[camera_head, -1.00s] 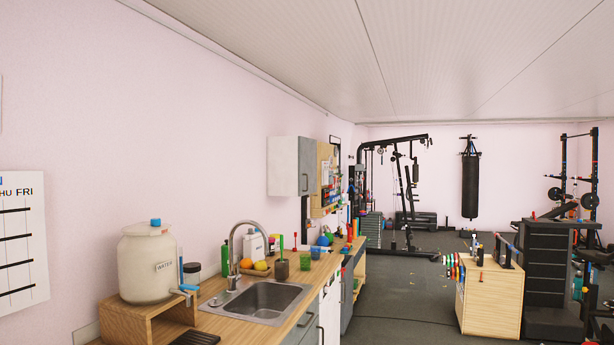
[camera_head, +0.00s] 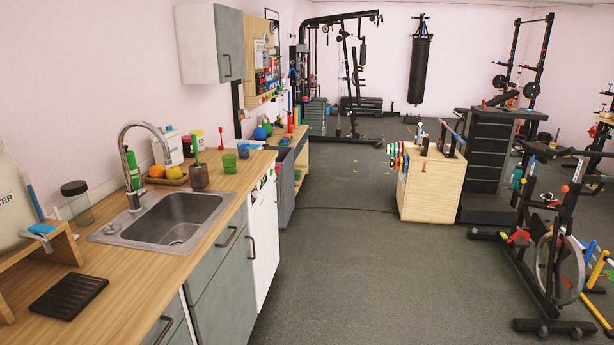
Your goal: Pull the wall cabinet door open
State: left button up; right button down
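The wall cabinet (camera_head: 198,45) hangs on the pink wall at the upper left of the head view, above the counter. The door looks shut. Neither of my grippers shows in the view, so their place relative to the cabinet cannot be seen.
A wooden counter (camera_head: 105,267) with a sink (camera_head: 172,222) and tall faucet runs along the left wall below the cabinet. A wooden block cabinet (camera_head: 428,190) and an exercise bike (camera_head: 548,260) stand to the right. The grey floor (camera_head: 345,260) between is clear.

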aim_at(229, 24)
jog(key=i+z, duration=0.2)
jog(key=i, duration=1.65)
